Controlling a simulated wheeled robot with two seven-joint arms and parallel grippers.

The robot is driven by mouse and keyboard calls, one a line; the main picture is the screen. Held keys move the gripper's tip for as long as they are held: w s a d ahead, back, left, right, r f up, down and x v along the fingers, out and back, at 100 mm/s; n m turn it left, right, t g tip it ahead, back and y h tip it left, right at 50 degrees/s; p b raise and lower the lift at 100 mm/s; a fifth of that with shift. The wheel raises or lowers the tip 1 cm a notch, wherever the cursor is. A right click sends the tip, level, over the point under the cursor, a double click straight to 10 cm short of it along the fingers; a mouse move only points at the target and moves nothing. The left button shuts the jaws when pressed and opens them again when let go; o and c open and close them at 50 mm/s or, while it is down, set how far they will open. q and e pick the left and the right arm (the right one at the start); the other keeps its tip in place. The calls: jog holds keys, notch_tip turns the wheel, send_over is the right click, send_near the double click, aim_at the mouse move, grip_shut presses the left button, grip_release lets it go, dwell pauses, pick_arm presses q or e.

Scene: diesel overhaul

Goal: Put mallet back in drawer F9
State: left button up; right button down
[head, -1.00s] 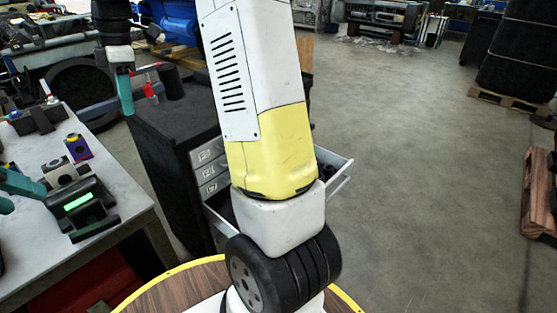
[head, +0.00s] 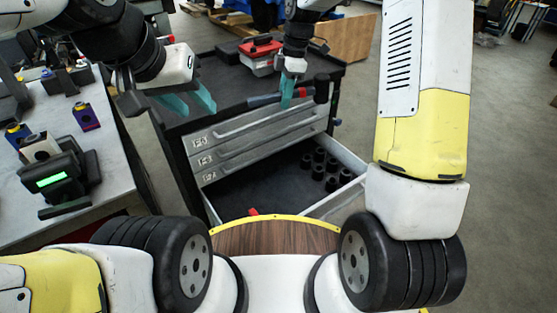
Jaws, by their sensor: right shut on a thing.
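The mallet has a dark cylindrical head (head: 321,88) and a handle (head: 262,100) with red and dark parts. It lies level, just above or on the black top of the drawer cabinet (head: 226,92); I cannot tell whether it touches. My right gripper (head: 288,98), with teal fingers, points down and is shut on the mallet near its head. My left gripper (head: 192,100) is open and empty over the cabinet's left front. One drawer (head: 245,196) is pulled out below several shut drawer fronts. Their labels are too small to read surely, so I cannot pick out F9.
A red case (head: 262,54) sits on the cabinet top. A grey bench (head: 107,165) with a green-lit device (head: 58,180) stands left. Open floor lies right.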

jog(key=shift+s+a+f+n+g+y, duration=0.15)
jog(key=shift+s+a+f+n, duration=0.75)
jog(key=shift+f, duration=5.3)
jog(key=shift+s+a+f+n+g+y, duration=0.15)
jog(key=shift+s+f+n, duration=0.8)
jog(key=shift+f, duration=5.2)
jog(key=shift+s+a+f+n+g, duration=0.35)
jog(key=shift+s+f, duration=1.2)
jog(key=shift+f, duration=4.65)
jog(key=shift+a+f, duration=0.1)
jog(key=shift+a, duration=0.1)
jog(key=shift+f, duration=1.1)
jog(key=c, duration=1.2)
grip_release()
